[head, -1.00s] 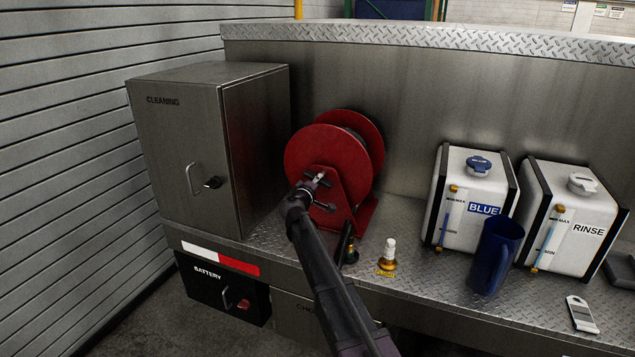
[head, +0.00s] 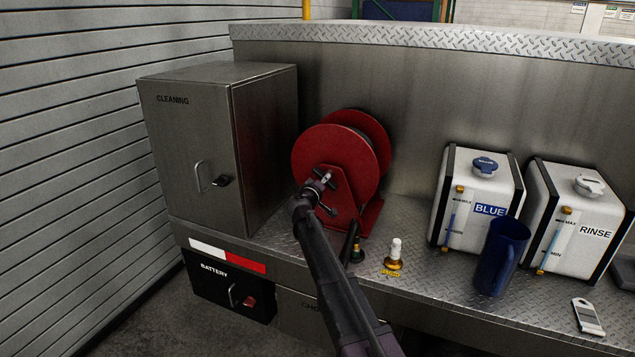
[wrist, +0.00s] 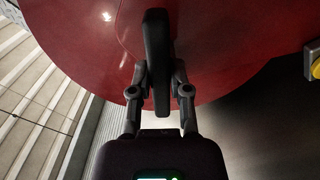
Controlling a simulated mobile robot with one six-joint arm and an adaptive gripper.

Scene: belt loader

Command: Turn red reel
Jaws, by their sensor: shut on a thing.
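The red reel (head: 336,150) stands on the metal deck beside the cleaning cabinet, with its round flange facing me. A dark crank handle sits at the front of the reel, and it also shows in the wrist view (wrist: 158,50) as a black bar. My gripper (head: 326,182) is at that handle, in front of the reel's lower middle. In the wrist view my gripper's two fingers (wrist: 163,92) are closed on the black bar from both sides. The red flange (wrist: 225,40) fills the background there. The far side of the reel is hidden.
The cleaning cabinet (head: 195,145) stands close on the left. A brass fitting with a white top (head: 395,255) is on the deck to the right.

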